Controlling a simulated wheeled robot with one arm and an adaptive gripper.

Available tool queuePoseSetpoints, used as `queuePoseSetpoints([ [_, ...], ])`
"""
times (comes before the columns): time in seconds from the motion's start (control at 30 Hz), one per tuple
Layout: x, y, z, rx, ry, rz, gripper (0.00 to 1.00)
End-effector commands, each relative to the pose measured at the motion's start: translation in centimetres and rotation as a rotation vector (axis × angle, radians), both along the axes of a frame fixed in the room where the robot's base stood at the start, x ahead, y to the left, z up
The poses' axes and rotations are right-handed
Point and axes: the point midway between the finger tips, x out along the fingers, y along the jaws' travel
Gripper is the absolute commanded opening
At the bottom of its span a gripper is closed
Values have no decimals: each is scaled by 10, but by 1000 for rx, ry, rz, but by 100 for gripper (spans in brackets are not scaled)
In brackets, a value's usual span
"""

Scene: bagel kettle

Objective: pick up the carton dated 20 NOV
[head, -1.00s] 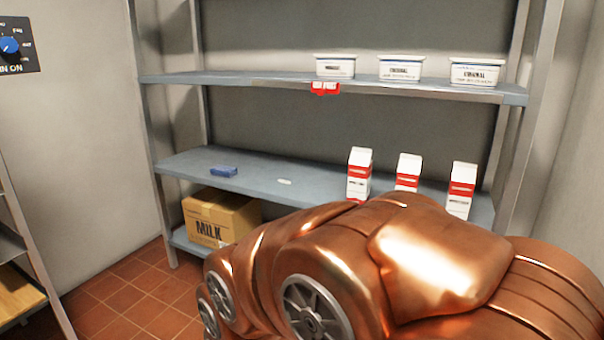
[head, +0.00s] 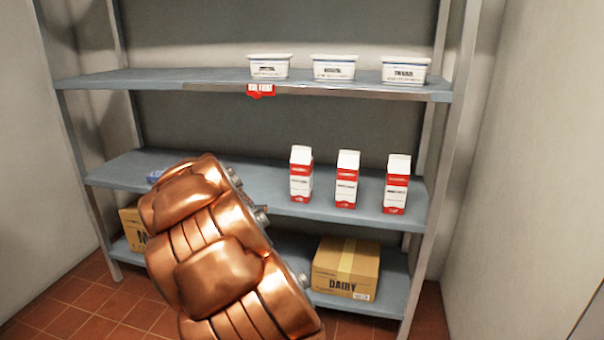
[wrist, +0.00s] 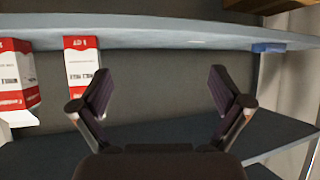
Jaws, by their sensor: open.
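Three red and white cartons stand upright in a row on the middle shelf in the head view: a left one (head: 301,174), a middle one (head: 346,180) and a right one (head: 397,185). Their dates are too small to read, so I cannot tell which is dated 20 NOV. The wrist view looks upside down. It shows one carton (wrist: 82,78) near the left finger and another carton (wrist: 15,75) at the left edge, partly cut off. My gripper (wrist: 159,88) is open with nothing between its fingers. In the head view my arm mostly hides it, left of the cartons.
White tubs (head: 334,68) stand on the upper shelf (head: 180,80), above a red tag (head: 260,90). A blue object (head: 155,176) lies on the middle shelf's left, partly behind my arm. Below are a DAIRY box (head: 345,268) and a partly hidden box (head: 133,225).

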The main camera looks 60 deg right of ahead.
Motion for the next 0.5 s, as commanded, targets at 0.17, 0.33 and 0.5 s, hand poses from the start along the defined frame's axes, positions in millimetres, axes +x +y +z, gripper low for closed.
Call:
queuePoseSetpoints([
  [0.17,-11,-104,36,-214,-139,-151,100],
  [0.33,-32,-161,58,-372,-227,-250,100],
  [0.5,-45,-184,71,-452,-270,-295,100],
])
